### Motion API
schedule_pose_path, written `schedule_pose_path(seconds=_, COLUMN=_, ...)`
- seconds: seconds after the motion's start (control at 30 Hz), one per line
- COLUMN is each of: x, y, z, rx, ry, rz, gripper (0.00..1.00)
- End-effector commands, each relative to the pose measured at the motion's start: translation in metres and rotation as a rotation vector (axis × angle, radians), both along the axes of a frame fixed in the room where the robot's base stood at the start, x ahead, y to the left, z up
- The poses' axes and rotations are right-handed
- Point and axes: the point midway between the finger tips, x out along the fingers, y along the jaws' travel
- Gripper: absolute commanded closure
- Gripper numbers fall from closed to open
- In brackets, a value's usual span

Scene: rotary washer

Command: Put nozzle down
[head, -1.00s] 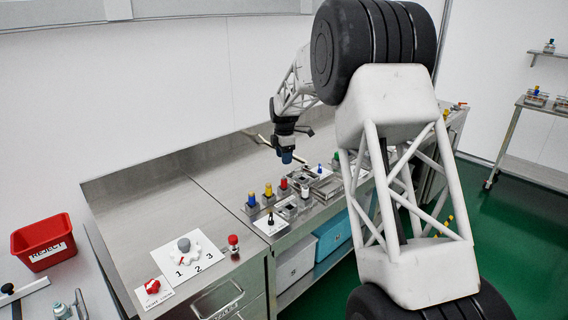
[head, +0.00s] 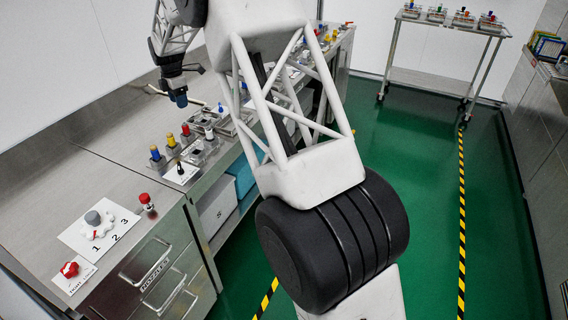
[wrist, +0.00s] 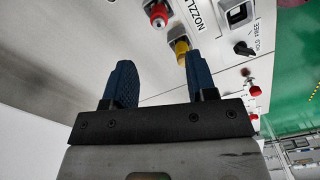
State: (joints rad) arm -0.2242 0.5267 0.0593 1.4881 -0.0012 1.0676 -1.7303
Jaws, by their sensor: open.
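My gripper (head: 179,98) hangs above the bench in the head view, behind the row of coloured nozzles. In the wrist view its two blue fingers are apart, and the gap (wrist: 158,75) between them looks empty. A blue nozzle (head: 155,153), a yellow nozzle (head: 171,140) and a red nozzle (head: 185,130) stand in a row on the bench. The red one also shows in the wrist view (wrist: 157,14), beyond the fingers. The yellow one (wrist: 181,47) appears close to the right fingertip there; I cannot tell the depth between them.
A dial plate numbered 1 to 3 (head: 98,229) and a red knob (head: 69,269) lie at the near left. A red button (head: 146,200) stands beside them. A hold/free switch (wrist: 243,48) shows in the wrist view. A cart (head: 440,84) stands at the back right.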

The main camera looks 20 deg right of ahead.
Motion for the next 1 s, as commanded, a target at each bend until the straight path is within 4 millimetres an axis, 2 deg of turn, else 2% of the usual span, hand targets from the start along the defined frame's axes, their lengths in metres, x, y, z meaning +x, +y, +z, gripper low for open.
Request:
schedule_pose_path(seconds=0.17, x=-0.011, y=-0.008, z=0.013, rx=0.002, ry=-0.007, rz=-0.041, gripper=0.48)
schedule_pose_path(seconds=0.37, x=-0.04, y=-0.026, z=0.04, rx=0.004, ry=-0.019, rz=-0.145, gripper=0.48)
schedule_pose_path(seconds=0.7, x=-0.112, y=-0.066, z=0.09, rx=0.016, ry=-0.046, rz=-0.388, gripper=0.48)
schedule_pose_path(seconds=1.0, x=-0.18, y=-0.099, z=0.125, rx=0.031, ry=-0.069, rz=-0.605, gripper=0.48)
